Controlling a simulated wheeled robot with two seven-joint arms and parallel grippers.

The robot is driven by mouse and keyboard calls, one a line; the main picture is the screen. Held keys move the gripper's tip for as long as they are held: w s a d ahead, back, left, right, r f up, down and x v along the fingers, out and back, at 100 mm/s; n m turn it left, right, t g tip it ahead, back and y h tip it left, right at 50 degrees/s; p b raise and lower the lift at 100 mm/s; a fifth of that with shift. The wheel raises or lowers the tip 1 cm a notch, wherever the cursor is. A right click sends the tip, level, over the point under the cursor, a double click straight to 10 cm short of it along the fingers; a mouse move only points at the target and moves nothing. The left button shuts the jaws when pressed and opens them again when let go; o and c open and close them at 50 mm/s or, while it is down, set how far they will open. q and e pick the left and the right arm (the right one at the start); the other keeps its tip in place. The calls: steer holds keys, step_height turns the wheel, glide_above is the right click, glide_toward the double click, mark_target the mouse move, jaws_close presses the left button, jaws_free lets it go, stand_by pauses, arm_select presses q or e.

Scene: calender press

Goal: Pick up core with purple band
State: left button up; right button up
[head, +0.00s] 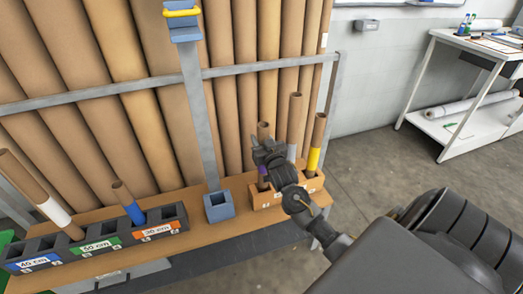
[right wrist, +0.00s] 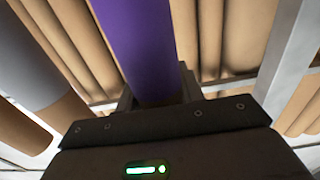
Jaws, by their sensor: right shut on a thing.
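The core with the purple band (head: 263,130) stands upright in the left part of the wooden holder (head: 264,198) in the head view. Its brown top shows above my right gripper (head: 264,154), and a little purple shows below it. In the right wrist view the purple band (right wrist: 145,48) fills the top middle, between the fingers of my right gripper (right wrist: 156,98). The gripper is shut on this core. Its lower end is hidden in the holder. My left gripper is not in view.
A blue socket with a grey post (head: 219,206) is left. Dark labelled holders (head: 98,245) hold other cores. Large brown rolls (head: 150,90) stand behind a grey rail.

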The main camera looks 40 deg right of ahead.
mark_target(261, 123)
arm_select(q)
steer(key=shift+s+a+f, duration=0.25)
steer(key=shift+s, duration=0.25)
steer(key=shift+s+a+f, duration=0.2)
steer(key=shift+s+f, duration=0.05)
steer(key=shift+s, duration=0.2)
arm_select(e)
step_height(261, 123, up, 7)
arm_select(q)
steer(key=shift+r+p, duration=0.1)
steer(key=shift+p, duration=0.25)
